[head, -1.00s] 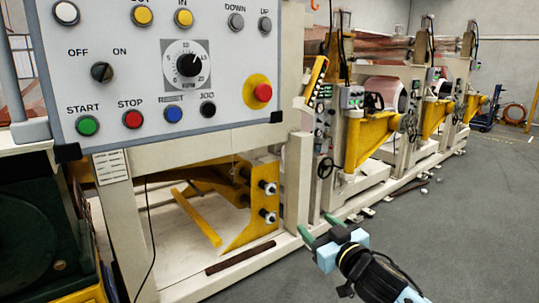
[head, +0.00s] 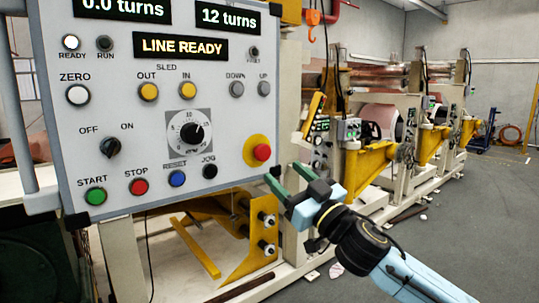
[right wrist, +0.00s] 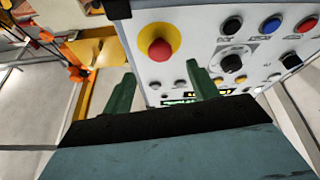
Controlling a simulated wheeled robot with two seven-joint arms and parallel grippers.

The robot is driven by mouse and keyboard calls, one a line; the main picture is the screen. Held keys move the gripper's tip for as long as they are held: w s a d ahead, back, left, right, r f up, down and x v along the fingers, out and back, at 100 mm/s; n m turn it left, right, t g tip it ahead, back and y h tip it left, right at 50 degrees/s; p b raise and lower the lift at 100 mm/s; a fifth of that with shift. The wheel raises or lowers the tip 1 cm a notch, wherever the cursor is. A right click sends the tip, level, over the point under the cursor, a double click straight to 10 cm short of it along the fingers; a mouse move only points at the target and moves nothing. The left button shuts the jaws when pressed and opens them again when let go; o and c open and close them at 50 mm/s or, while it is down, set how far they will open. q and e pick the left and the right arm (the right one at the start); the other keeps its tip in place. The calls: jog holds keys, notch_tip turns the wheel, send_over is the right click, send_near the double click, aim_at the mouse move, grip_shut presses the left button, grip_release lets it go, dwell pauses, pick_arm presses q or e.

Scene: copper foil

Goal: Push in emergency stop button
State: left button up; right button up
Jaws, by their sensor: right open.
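The emergency stop button (head: 262,152) is a red mushroom knob on a yellow round plate, at the right edge of the grey control panel (head: 225,120). It stands out from its plate. It also shows in the right wrist view (right wrist: 159,50), upper middle, beyond and between the line of the fingers. My right gripper (head: 276,182) has green fingers. It is open and empty, just below and right of the button in the head view, apart from it. The right wrist view shows both fingers (right wrist: 160,90) spread toward the panel. My left gripper is not in view.
The panel carries several other buttons, including a red STOP (head: 138,186), a green START (head: 96,196) and a dial (head: 192,133). Displays read "LINE READY" and "12 turns". Yellow machine brackets (head: 372,150) stand to the right.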

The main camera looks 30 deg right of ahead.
aim_at(265, 156)
jog(key=shift+p+x, duration=1)
jog(key=shift+x, duration=2.45)
jog(key=shift+s, duration=0.1)
grip_shut()
jog(key=shift+w+r, duration=0.1)
jog(key=shift+w, duration=0.3)
jog(key=shift+c, duration=1.7)
grip_release()
jog(key=o, duration=0.3)
jog(key=shift+w, duration=0.2)
jog(key=shift+o, duration=0.2)
jog(key=shift+s, duration=0.1)
